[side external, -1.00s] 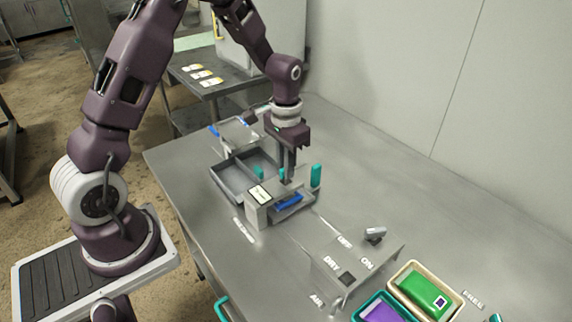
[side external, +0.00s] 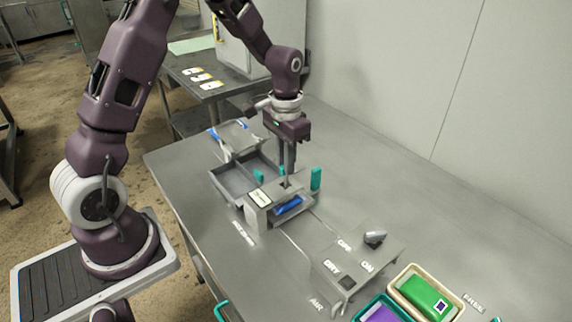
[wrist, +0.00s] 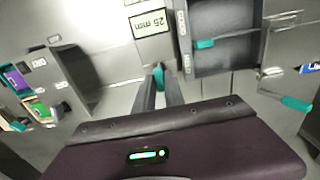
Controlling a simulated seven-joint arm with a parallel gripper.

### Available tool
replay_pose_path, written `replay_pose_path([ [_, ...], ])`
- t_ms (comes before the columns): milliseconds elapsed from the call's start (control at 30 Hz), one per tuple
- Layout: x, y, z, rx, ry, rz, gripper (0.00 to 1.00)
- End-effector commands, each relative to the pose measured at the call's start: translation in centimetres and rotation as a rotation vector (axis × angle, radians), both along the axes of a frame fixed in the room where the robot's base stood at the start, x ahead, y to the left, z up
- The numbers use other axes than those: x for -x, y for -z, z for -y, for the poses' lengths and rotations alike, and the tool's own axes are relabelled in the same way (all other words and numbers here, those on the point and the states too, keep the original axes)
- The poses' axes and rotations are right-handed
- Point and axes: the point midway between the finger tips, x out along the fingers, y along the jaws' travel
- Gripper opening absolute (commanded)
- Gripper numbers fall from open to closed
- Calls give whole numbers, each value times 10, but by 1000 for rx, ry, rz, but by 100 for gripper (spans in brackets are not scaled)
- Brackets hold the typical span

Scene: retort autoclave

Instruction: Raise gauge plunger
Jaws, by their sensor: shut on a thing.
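The gauge (side external: 258,212) is a grey block-like fixture with a white label on the table; the label reads "25 mm" in the wrist view (wrist: 150,23). A blue piece (side external: 289,205) lies under its top. My gripper (side external: 287,174) points down over the gauge top. In the wrist view my gripper (wrist: 158,76) is shut on a small teal piece (wrist: 158,74), which looks like the plunger's top. The fingers hide most of the plunger, and its lower end is not clear.
A grey divided tray (side external: 232,184) adjoins the gauge, with teal uprights (side external: 316,179) nearby. A panel with a lever (side external: 374,238) and ON, OFF, DRY and AIR labels stands at front right. Bins with green (side external: 424,296) and purple (side external: 382,314) items sit beyond it.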

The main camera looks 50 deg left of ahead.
Motion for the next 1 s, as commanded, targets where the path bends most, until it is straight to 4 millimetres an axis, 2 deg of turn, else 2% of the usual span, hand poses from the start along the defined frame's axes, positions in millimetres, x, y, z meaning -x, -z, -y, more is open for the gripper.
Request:
replay_pose_path([
  [67, -1, -2, 0, 0, 0, 3, 0],
  [100, -1, -2, 0, 0, 0, 4, 18],
  [200, -1, -1, 0, 0, 0, 4, 36],
  [533, -2, -5, 0, -1, 0, 6, 36],
  [800, -2, -58, 0, -1, 0, 9, 36],
  [1000, -1, -73, 0, 0, 0, 5, 36],
])
